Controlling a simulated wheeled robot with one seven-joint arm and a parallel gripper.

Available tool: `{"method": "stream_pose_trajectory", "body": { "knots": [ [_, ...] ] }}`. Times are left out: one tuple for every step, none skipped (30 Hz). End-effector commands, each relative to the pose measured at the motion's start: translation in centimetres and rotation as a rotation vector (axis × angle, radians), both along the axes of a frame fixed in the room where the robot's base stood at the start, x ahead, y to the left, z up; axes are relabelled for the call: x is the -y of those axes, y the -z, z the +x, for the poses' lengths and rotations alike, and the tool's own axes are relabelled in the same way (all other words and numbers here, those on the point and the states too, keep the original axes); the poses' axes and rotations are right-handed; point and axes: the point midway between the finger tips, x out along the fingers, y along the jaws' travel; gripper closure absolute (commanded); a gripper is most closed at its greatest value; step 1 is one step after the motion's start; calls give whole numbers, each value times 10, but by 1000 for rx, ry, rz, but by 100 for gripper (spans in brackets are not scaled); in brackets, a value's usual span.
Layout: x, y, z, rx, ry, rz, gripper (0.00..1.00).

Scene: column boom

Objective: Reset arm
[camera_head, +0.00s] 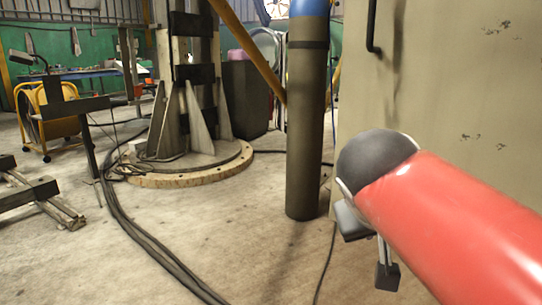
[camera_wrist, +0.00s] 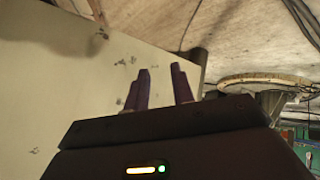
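My gripper (camera_wrist: 161,69) shows in the wrist view with two dark fingers apart and nothing between them. In the head view, my red arm reaches in from the right, and part of the gripper (camera_head: 386,272) hangs below its dark joint, in front of the beige cabinet (camera_head: 455,110). The arm hides part of the cabinet. In the wrist view the cabinet's scuffed surface (camera_wrist: 60,75) lies beyond the fingers; I cannot tell the distance.
A dark cylinder (camera_head: 307,130) stands on the floor left of my arm. The column base (camera_head: 190,165) stands farther back, with black cables (camera_head: 135,235) running forward. A yellow cart (camera_head: 45,125) and metal frame (camera_head: 30,190) are at left. Floor between cables and cylinder is clear.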

Motion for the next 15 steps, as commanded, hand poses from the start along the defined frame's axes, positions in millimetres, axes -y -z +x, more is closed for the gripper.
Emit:
{"method": "stream_pose_trajectory", "body": {
  "knots": [
    [3, 28, -16, -40, -11, 44, 76],
    [3, 42, -24, -60, -22, 73, 76],
    [2, 60, -34, -83, -34, 109, 76],
    [1, 73, -41, -97, -41, 136, 76],
    [0, 85, -47, -110, -47, 160, 76],
    [-2, 100, -56, -123, -54, 195, 76],
    [-3, 110, -62, -131, -57, 219, 76],
    [-5, 120, -68, -138, -60, 242, 76],
    [-7, 133, -75, -144, -63, 273, 76],
    [-8, 143, -81, -150, -64, 296, 76],
    [-10, 152, -86, -153, -65, 318, 76],
    [-12, 164, -93, -157, -64, 348, 76],
    [-14, 172, -98, -157, -64, 370, 76],
    [-16, 181, -103, -157, -61, 392, 76],
    [-16, 156, -99, -155, -68, 386, 76]
  ]
}}
